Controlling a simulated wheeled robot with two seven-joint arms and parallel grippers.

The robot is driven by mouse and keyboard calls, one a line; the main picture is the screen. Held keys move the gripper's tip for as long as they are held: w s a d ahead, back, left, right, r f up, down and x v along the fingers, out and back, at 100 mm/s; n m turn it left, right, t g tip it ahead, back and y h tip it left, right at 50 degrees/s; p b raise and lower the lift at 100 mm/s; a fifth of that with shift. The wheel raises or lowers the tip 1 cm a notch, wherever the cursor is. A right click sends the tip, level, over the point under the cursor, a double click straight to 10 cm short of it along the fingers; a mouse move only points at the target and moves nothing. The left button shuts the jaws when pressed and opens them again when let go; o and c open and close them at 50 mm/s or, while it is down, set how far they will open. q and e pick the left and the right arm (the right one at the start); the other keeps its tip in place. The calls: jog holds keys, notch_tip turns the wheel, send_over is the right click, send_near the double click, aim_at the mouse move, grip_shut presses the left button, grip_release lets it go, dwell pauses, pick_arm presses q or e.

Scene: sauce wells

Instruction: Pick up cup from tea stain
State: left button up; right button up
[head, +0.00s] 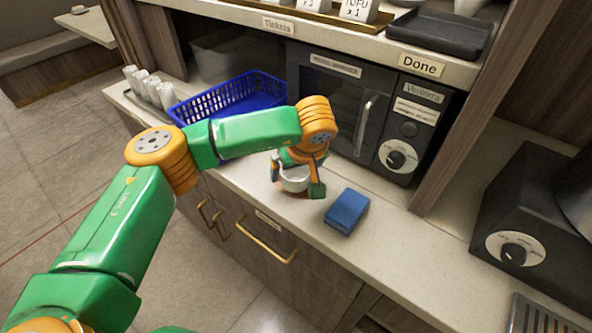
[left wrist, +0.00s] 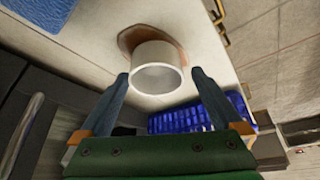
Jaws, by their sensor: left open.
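A white cup (head: 295,181) stands upright on the pale counter, in front of the microwave. In the left wrist view the cup (left wrist: 156,70) shows its open rim and looks empty. A brown tea stain (left wrist: 128,40) spreads on the counter around and beside the cup's base. My left gripper (head: 296,184) is open, with one finger on each side of the cup. In the left wrist view both fingers (left wrist: 160,80) flank the rim; whether they touch it I cannot tell. My right gripper is not in view.
A blue sponge (head: 346,211) lies on the counter just right of the cup. A blue basket (head: 228,98) and several white cups on a tray (head: 150,90) are to the left. The black microwave (head: 340,100) stands behind. The counter's front edge is close.

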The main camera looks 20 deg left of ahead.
aim_at(295, 178)
pick_arm(q)
jog(key=shift+x, duration=1.2)
jog(key=shift+w, duration=0.4)
jog(key=shift+s+d+r, duration=0.1)
jog(key=shift+s+r, duration=0.05)
jog(key=shift+s, duration=0.05)
jog(key=c, duration=1.1)
jog(key=shift+w, duration=0.1)
jog(key=shift+c, duration=0.5)
